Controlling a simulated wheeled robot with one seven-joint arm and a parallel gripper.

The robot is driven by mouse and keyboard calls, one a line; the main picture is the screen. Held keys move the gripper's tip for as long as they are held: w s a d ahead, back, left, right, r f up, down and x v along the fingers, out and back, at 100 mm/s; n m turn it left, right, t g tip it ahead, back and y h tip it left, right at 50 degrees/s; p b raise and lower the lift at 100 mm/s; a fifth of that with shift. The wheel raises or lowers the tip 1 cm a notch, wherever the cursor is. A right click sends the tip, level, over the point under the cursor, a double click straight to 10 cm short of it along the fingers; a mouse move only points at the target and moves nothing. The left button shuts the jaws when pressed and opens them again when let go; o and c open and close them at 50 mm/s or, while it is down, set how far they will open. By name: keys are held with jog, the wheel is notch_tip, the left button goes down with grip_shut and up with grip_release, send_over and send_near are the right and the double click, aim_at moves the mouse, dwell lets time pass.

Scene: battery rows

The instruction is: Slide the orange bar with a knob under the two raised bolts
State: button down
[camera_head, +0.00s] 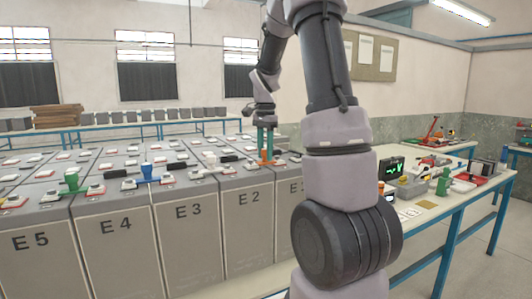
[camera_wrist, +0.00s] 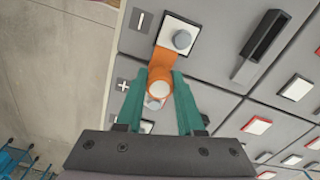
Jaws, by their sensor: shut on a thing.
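The orange bar (camera_wrist: 163,65) lies over the grey battery tops, its pale round knob (camera_wrist: 159,89) between my teal fingers. My gripper (camera_wrist: 157,100) is shut on the knob. The bar's far end reaches the white pad with a grey bolt (camera_wrist: 182,39) near the minus mark; I cannot tell whether it is fully under the bolt head. A second bolt near the plus mark is mostly hidden below the knob. In the head view my gripper (camera_head: 265,142) points down at the orange bar (camera_head: 265,161) above battery E2.
A black bar (camera_wrist: 264,45) lies on the neighbouring batteries. Blue (camera_head: 147,172) and green (camera_head: 71,181) knobbed bars sit on the batteries to the left. A workbench with a monitor (camera_head: 391,168) and tools stands at right. Open floor (camera_wrist: 60,60) lies beside the row.

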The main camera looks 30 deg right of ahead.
jog(key=shift+w, duration=0.65)
dwell(0.8)
jog(key=shift+c, duration=2.2)
grip_release()
jog(key=shift+f, duration=0.1)
notch_tip(320, 180, up, 11)
jog(key=shift+f, duration=0.1)
jog(key=s+a+r+n+t+y, duration=0.1)
jog(key=s+a+n+t, duration=0.2)
jog(key=s, duration=0.8)
jog(key=s+a+n+t+y, duration=0.1)
jog(key=s+a+n+t, duration=0.3)
jog(key=s+a+n, duration=0.3)
jog(key=s+a, duration=0.3)
jog(key=s, duration=0.2)
jog(key=shift+s+r+n, duration=0.2)
jog(key=shift+r+n, duration=0.1)
jog(key=shift+r, duration=0.05)
